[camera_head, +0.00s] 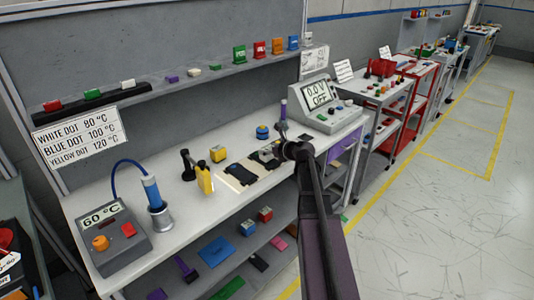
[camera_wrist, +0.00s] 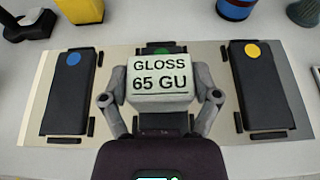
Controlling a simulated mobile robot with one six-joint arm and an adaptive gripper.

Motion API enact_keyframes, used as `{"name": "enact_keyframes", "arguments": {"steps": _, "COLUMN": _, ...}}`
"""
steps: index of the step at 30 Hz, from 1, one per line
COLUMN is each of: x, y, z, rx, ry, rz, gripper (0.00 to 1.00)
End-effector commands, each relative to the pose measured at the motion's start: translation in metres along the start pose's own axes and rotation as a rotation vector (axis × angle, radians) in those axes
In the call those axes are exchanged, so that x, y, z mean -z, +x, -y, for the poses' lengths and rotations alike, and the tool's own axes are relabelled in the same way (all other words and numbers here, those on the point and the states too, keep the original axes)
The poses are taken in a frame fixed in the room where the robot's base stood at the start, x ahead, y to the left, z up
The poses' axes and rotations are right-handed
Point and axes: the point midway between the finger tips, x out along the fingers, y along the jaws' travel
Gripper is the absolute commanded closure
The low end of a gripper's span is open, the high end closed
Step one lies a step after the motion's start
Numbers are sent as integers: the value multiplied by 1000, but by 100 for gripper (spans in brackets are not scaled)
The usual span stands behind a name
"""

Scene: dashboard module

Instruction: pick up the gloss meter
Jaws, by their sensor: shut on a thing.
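The gloss meter (camera_wrist: 160,80) is a pale box reading "GLOSS 65 GU". In the wrist view it sits between the two grey fingers of my gripper (camera_wrist: 160,98), which is shut on its sides. It is above or on the middle dark panel, whose green dot (camera_wrist: 161,49) is partly hidden behind it; I cannot tell whether it touches the panel. In the head view my gripper (camera_head: 272,153) is over the right part of the board on the bench, and the meter is mostly hidden by my arm.
Dark panels with a blue dot (camera_wrist: 73,90) and a yellow dot (camera_wrist: 261,85) lie either side on the pale board. A yellow bottle (camera_head: 205,180), a yellow block (camera_head: 218,153), a blue round item (camera_head: 262,131) and the "0.0 V OFF" console (camera_head: 328,108) stand nearby.

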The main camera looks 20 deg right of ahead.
Motion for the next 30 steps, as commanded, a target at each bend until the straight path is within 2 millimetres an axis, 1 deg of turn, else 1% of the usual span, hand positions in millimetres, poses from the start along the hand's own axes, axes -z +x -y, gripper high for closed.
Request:
{"name": "enact_keyframes", "arguments": {"steps": 5, "x": -2, "y": -1, "z": 0, "rx": 0, "ry": 0, "rz": -1, "gripper": 78}}
{"name": "enact_keyframes", "arguments": {"steps": 11, "x": -9, "y": -4, "z": 0, "rx": 0, "ry": 0, "rz": 0, "gripper": 78}}
{"name": "enact_keyframes", "arguments": {"steps": 23, "x": -38, "y": -17, "z": -1, "rx": 0, "ry": 0, "rz": 0, "gripper": 78}}
{"name": "enact_keyframes", "arguments": {"steps": 24, "x": -30, "y": -27, "z": -11, "rx": 0, "ry": 0, "rz": 0, "gripper": 78}}
{"name": "enact_keyframes", "arguments": {"steps": 30, "x": -18, "y": -64, "z": -39, "rx": 0, "ry": 0, "rz": 0, "gripper": 78}}
